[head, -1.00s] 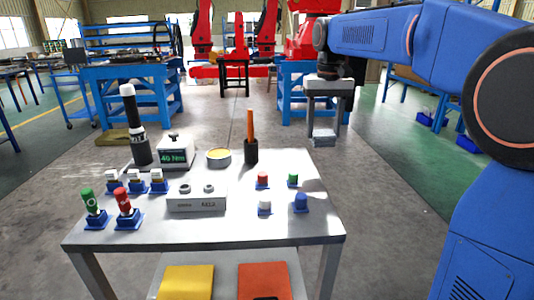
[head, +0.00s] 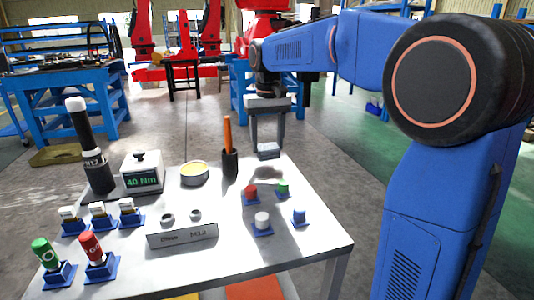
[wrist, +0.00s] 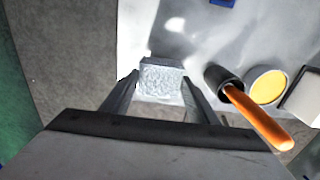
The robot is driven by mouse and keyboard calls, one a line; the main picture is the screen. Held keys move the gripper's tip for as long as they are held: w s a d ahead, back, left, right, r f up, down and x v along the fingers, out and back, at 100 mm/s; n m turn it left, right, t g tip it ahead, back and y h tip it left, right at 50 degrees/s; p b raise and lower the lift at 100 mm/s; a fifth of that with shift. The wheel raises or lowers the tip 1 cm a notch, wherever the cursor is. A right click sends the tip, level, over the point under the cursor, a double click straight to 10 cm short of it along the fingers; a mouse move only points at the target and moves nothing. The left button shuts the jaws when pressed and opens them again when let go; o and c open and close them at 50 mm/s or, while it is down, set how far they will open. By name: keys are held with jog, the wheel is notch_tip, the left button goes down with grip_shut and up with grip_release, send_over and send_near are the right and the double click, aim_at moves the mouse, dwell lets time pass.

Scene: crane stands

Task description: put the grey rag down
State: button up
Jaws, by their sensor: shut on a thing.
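The grey rag (head: 268,151) is a small pale block between the fingertips of my gripper (head: 268,139), at the table's back right in the head view. The wrist view shows the rag (wrist: 161,80) between both fingers, with the pale table top around it. My gripper is shut on it. The fingers point down. I cannot tell whether the rag touches the table.
On the white table (head: 310,225), an orange-handled tool stands in a black holder (head: 230,163) left of the rag. A yellow-topped tin (head: 194,173), a 40 Nm gauge (head: 142,175) and several coloured caps in blue holders are nearby. The front right is clear.

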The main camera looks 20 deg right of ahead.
aim_at(268, 146)
jog(key=shift+f, duration=1.9)
jog(key=shift+f, duration=0.15)
jog(key=o, duration=1.1)
jog(key=shift+o, duration=0.2)
notch_tip(268, 146, up, 12)
jog(key=shift+r, duration=0.15)
jog(key=shift+s, duration=0.1)
